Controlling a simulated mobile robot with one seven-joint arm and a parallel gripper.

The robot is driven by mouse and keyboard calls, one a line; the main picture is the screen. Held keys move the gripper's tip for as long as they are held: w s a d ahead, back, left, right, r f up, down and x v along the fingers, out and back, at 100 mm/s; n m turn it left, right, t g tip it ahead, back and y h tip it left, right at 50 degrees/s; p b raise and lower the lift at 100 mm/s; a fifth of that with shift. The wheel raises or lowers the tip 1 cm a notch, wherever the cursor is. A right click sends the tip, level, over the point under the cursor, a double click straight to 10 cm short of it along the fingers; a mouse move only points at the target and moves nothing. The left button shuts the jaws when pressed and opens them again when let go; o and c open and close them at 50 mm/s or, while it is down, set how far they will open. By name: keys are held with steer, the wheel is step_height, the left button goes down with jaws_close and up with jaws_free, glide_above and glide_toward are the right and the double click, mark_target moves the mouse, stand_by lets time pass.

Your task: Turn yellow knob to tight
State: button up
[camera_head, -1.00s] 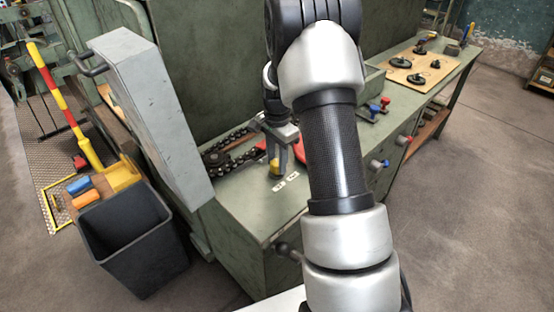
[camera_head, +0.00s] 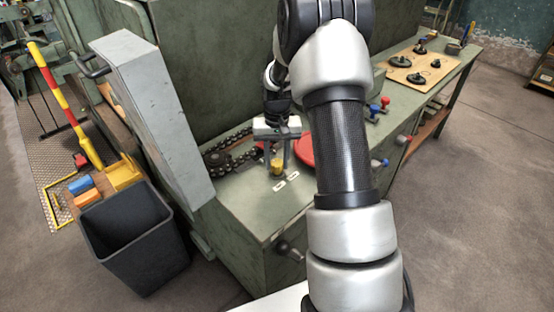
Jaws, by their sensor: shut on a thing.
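The yellow knob (camera_head: 277,168) stands on the green bench top near its front left part. Two small white labels (camera_head: 286,181) lie on the bench just in front of it. My gripper (camera_head: 277,164) points down over the knob, with a finger on either side of it, and is shut on it. The fingers partly cover the knob. The writing on the labels is too small to read, so I cannot tell which setting the knob points to.
A dark chain (camera_head: 222,160) lies left of the knob, and a red round thing (camera_head: 305,149) is close on its right. A grey cabinet door (camera_head: 153,115) stands open at left above a black bin (camera_head: 135,240). Red and blue handles (camera_head: 379,105) stand farther right.

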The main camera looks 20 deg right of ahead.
mark_target(277, 162)
steer(key=n, duration=0.3)
steer(key=shift+n, duration=0.3)
steer(key=n+p, duration=0.1)
steer(key=n, duration=0.2)
steer(key=shift+r+n, duration=0.1)
steer(key=shift+n, duration=0.2)
steer(key=n+p, duration=0.1)
steer(key=n, duration=0.3)
steer(key=shift+n+p, duration=0.5)
steer(key=shift+n, duration=1.1)
steer(key=o, duration=1)
steer(key=shift+o, duration=0.2)
step_height(277, 162, up, 17)
steer(key=p, duration=0.1)
steer(key=shift+r+p, duration=0.15)
steer(key=shift+p, duration=0.15)
